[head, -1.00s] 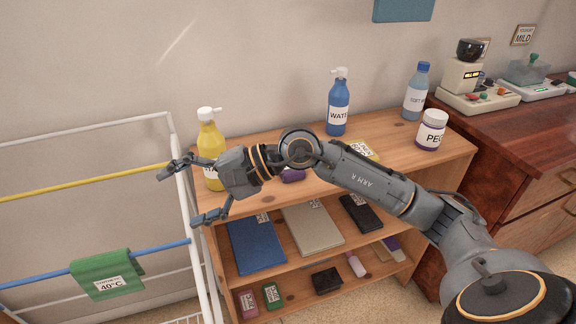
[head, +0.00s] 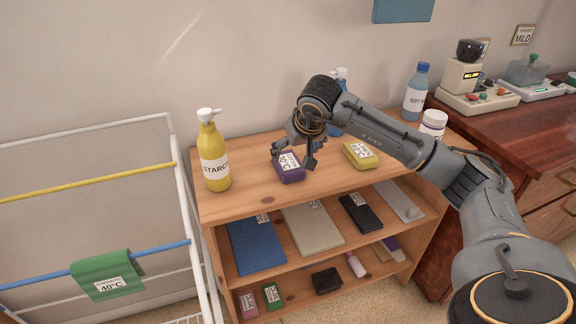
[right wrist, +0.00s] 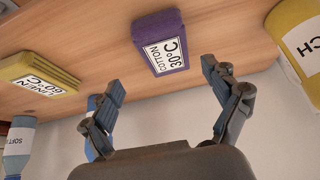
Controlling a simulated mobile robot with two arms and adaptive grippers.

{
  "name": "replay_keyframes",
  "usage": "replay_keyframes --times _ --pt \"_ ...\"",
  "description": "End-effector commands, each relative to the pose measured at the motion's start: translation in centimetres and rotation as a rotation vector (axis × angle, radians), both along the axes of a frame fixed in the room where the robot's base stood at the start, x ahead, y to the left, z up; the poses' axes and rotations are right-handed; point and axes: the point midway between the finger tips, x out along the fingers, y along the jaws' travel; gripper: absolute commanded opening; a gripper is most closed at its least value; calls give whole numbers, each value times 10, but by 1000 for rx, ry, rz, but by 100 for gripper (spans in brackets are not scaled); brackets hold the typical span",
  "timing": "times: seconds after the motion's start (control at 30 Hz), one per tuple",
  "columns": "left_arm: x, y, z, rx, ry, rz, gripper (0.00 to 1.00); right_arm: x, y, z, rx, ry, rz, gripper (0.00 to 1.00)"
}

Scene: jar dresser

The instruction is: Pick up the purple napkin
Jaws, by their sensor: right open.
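The purple napkin (head: 289,168) is a small folded block with a white label on the shelf's wooden top. In the right wrist view the purple napkin (right wrist: 160,42) lies ahead of the fingertips, its label reading cotton 30°C. My right gripper (head: 294,155) is over the napkin in the head view, its fingers on either side of it. In the right wrist view my right gripper (right wrist: 162,80) is open and empty, with a gap between its fingertips and the napkin. My left gripper is not in view.
A yellow starch bottle (head: 214,158) stands left of the napkin, and a yellow folded napkin (head: 361,155) lies to its right. A blue bottle (head: 342,78) is partly hidden behind my right arm. A white drying rack (head: 187,215) stands at the left.

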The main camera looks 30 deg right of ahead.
Motion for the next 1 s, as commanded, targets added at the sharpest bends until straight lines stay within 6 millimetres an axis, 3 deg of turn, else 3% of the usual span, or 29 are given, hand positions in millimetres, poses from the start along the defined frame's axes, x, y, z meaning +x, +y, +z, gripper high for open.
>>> replay_keyframes --times 0.17,0.5,1.0 --pt "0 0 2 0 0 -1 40 6 1 -10 2 2 1 88" --pt "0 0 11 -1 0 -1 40 27 2 -49 3 0 1 88" --pt "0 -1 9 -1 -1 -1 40 28 2 -53 2 0 1 88"
